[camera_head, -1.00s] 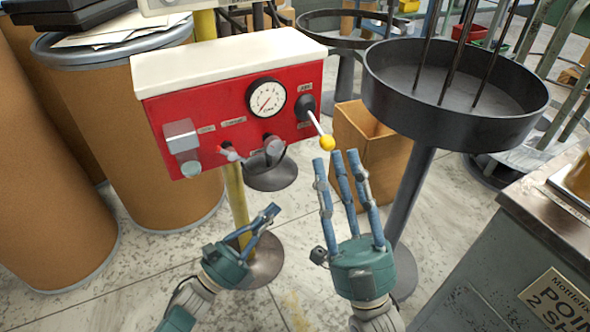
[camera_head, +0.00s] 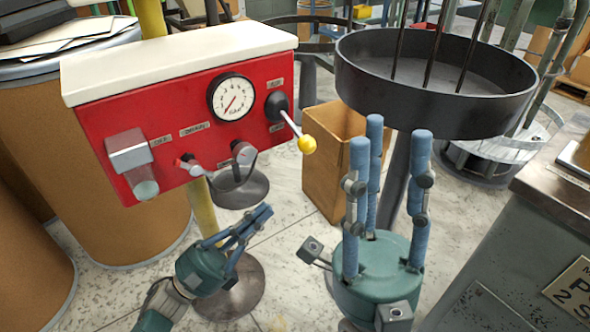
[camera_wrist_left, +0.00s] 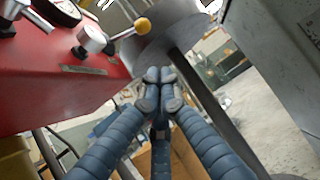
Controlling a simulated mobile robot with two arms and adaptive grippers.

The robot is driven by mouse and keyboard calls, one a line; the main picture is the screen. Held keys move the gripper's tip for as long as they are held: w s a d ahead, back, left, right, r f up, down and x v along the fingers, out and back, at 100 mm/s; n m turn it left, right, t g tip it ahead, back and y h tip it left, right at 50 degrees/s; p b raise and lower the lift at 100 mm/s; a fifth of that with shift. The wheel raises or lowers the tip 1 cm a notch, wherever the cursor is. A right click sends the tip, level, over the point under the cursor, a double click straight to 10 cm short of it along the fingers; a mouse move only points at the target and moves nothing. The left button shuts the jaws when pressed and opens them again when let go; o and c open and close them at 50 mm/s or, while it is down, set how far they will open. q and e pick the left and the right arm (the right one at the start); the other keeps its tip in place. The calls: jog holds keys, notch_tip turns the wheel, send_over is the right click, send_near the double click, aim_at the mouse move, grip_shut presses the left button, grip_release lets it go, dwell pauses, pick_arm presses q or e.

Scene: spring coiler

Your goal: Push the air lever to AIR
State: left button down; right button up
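The air lever (camera_head: 292,126) is a pale rod with a yellow knob on the right of the red control box (camera_head: 170,118). It slants down and right from a black pivot, with small labels above and below it that I cannot read clearly. The lever's yellow knob also shows in the left wrist view (camera_wrist_left: 142,25). My left gripper (camera_head: 265,214) is below the box, apart from the lever, its fingertips together with nothing between them. My right gripper (camera_head: 385,133) points up, right of the knob, with its fingers spread and empty, not visibly touching the lever.
A round gauge (camera_head: 232,97) and two smaller levers (camera_head: 243,153) are on the box. A black round tray (camera_head: 440,104) on a post stands behind my right gripper. A cardboard box (camera_head: 322,180) stands behind the lever. A grey cabinet (camera_head: 520,230) is at right.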

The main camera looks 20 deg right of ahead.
aim_at(298, 135)
pick_arm(q)
jog(key=w+d+r, duration=0.1)
jog(key=d+r, duration=0.6)
jog(key=r, duration=0.1)
jog(key=shift+w+d+r, duration=0.2)
jog(key=shift+d, duration=0.05)
